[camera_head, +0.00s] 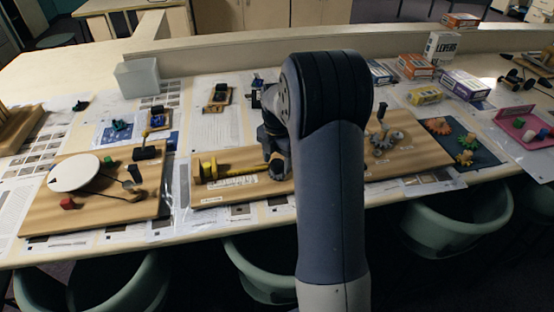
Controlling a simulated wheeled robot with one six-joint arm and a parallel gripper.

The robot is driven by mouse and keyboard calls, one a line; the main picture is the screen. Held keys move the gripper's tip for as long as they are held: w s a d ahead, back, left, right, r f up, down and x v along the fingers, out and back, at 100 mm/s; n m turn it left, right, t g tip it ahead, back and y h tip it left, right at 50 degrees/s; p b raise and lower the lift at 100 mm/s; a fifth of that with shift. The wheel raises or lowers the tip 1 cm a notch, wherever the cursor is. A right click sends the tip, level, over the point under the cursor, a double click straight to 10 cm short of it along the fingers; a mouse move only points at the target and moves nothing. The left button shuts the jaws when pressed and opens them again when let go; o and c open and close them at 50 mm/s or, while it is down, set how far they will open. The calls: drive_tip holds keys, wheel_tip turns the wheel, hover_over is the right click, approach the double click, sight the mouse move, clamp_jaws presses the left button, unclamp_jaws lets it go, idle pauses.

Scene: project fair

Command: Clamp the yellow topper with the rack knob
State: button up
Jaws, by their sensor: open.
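A long wooden board (225,197) lies near the table's front edge, partly behind my arm. At its left end stands an upright yellow piece (208,169). I cannot tell which yellow part is the topper. My gripper (274,158) is open, low over the board near the bar's right end, mostly hidden by my arm. A black knob (382,111) stands right of my arm by a grey gear (384,138); I cannot tell whether it is the rack knob.
Coloured gears (466,157) lie on a dark mat at right, beside a pink tray (514,122). Several boxes (466,84) stand behind.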

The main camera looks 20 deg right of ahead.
sight(277, 162)
wheel_tip(277, 162, up, 11)
drive_tip(key=shift+b, duration=0.45)
drive_tip(key=shift+f, duration=0.25)
wheel_tip(277, 162, down, 10)
drive_tip(key=shift+f+p, duration=0.15)
drive_tip(key=shift+p, duration=0.3)
drive_tip(key=shift+f, duration=0.2)
drive_tip(key=shift+m, duration=0.3)
